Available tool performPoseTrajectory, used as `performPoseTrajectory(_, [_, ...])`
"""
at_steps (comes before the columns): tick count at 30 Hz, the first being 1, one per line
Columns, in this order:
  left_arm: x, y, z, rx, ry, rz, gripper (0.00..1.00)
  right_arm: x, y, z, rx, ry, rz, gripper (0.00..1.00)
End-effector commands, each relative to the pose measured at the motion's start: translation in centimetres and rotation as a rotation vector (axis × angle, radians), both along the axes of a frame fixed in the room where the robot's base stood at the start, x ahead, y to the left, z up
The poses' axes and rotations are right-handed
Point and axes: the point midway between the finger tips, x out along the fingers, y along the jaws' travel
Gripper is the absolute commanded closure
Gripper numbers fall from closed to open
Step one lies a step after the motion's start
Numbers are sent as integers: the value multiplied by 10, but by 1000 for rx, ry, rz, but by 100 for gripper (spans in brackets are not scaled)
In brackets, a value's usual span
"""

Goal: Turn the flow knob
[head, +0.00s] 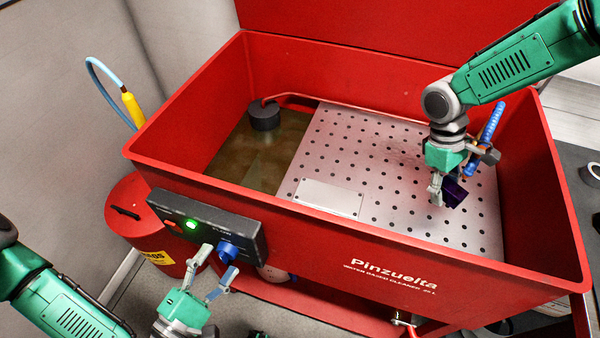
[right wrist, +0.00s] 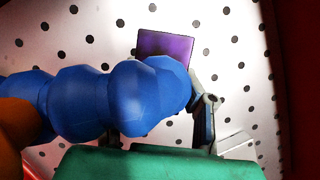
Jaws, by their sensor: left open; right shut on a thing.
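The blue knob (head: 237,251), which looks like the flow knob, sits on the right part of the dark control panel (head: 185,212) on the washer's front. My left gripper (head: 219,264) is open just in front of it, fingers pointing up at the knob; I cannot tell whether they touch it. My right gripper (head: 443,194) is over the perforated plate and shut on a dark purple block (head: 455,193). In the right wrist view, the purple block (right wrist: 165,45) shows partly behind a blue segmented hose (right wrist: 110,98). The knob's pointer is too small to read.
The red washer tub (head: 400,246) holds murky liquid at left, a black round fitting (head: 263,115) and the perforated plate (head: 390,160) with a pale flat plate (head: 328,197). A green light (head: 191,225) glows on the panel. A red can (head: 135,215) stands left of the tub.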

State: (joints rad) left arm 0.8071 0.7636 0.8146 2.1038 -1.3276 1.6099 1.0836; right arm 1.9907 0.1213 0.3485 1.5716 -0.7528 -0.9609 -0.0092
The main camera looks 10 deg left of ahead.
Motion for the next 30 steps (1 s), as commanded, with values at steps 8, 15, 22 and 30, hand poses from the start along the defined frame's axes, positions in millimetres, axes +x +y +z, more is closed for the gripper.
performPoseTrajectory(8, [16,-7,0,0,-1,-1,43,0,0,0,-1,-1,0,100])
performPoseTrajectory(15, [16,-7,0,0,0,-1,50,0,0,0,-1,-1,0,100])
performPoseTrajectory(22, [16,-7,0,0,0,-1,92,0,0,0,0,0,0,100])
performPoseTrajectory(30, [16,-8,0,34,-7,-3,92,0,0,0,0,0,0,100])
